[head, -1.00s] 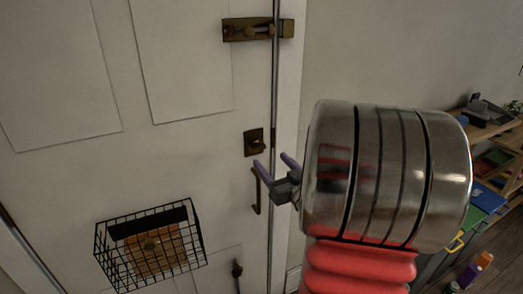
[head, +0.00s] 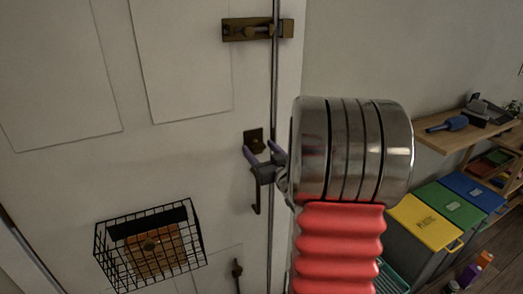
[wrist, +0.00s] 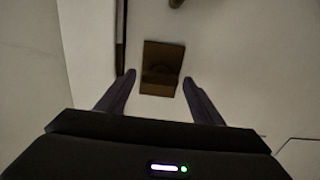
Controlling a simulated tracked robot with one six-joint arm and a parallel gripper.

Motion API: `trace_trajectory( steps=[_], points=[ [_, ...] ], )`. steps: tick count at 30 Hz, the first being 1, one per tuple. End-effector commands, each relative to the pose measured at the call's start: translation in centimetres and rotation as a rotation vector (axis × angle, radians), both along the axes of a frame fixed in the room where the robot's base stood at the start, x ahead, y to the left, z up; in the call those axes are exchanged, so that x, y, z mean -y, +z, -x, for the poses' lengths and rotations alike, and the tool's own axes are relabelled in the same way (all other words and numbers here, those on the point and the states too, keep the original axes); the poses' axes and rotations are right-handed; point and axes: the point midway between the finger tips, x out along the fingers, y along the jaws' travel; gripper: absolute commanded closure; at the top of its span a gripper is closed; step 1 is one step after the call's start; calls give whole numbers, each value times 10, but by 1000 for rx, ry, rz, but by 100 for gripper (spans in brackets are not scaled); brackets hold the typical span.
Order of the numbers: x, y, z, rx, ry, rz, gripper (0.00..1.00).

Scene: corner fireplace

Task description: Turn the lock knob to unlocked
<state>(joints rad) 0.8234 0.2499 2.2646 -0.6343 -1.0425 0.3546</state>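The lock knob sits on a dark brass plate (head: 253,137) on the white door, below the slide bolt. In the wrist view the brass plate with the knob (wrist: 160,73) is ahead, between and beyond the two fingertips. My gripper (head: 261,149) is open, its purple-grey fingers apart and pointing at the plate. The gripper also shows in the wrist view (wrist: 157,80) with nothing between its fingers. In the head view the fingers hide the knob and the lower part of the plate. I cannot tell which way the knob is turned, or whether a finger touches it.
A brass slide bolt (head: 257,29) is above, and a dark pull handle (head: 256,195) hangs just below the plate. A wire basket (head: 150,247) is fixed on the door at lower left. Bins (head: 426,223) and a wooden shelf (head: 462,138) stand at right.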

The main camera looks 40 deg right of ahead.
Motion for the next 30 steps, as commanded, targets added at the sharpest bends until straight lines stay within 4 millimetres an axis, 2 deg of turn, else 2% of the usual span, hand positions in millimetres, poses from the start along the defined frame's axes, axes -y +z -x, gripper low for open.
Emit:
trace_trajectory(
  steps=[2, 16, 17, 30],
  points=[
    [0, 0, 0, 0, 0, 0, 45],
    [0, 0, 0, 0, 0, 0, 78],
    [6, 0, 1, 0, -3, 0, 79],
    [0, 0, 0, -22, -2, 74, 79]
  ],
)
